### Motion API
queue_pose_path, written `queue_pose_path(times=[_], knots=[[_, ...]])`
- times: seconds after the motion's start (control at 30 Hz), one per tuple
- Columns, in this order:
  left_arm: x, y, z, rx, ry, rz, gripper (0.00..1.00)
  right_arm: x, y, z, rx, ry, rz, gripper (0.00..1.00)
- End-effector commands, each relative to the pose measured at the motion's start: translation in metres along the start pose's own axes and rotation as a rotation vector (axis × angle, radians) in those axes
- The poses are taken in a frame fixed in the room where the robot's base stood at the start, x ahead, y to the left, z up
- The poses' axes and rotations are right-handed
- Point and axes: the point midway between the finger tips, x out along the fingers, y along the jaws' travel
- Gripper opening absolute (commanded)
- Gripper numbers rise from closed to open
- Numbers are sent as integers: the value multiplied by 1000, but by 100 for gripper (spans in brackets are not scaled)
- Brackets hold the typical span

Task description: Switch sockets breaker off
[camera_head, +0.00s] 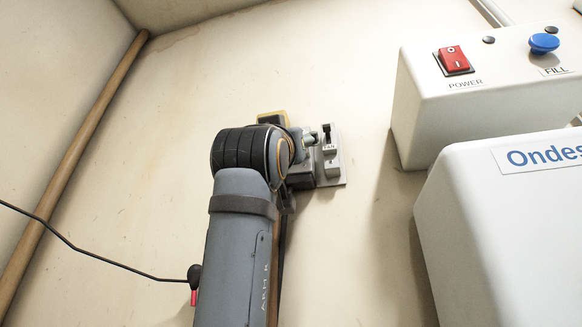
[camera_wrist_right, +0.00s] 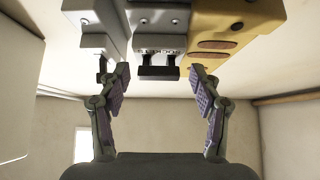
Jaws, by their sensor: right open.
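The sockets breaker (camera_wrist_right: 160,45) is a grey block with a small label and a black toggle (camera_wrist_right: 158,72), seen upside down in the right wrist view. My right gripper (camera_wrist_right: 160,75) is open, its two fingers spread on either side of the toggle. I cannot tell whether a fingertip touches it. In the head view my right arm hides the sockets breaker and most of the gripper. My left gripper is not in view.
A neighbouring grey breaker (camera_head: 331,150), labelled FAN, is right beside it on the wall. A yellow unit (camera_wrist_right: 235,30) adjoins its other side. A white box with a red power switch (camera_head: 453,59) and blue knob stands right, above another white box (camera_head: 500,230).

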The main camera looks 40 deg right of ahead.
Motion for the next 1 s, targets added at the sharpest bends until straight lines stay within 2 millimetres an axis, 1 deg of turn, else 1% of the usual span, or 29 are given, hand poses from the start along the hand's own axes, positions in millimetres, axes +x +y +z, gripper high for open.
queue_pose_path(times=[0.13,0.3,0.4,0.5,0.67,1.0], knots=[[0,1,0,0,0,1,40,16,3,-19,-2,1,4,64],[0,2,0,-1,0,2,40,37,2,-44,-3,1,3,64],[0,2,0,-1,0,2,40,47,3,-56,-1,1,3,64],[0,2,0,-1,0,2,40,54,1,-64,-2,1,2,64],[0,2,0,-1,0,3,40,60,1,-70,0,1,1,64],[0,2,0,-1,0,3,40,62,1,-72,1,0,1,64]])
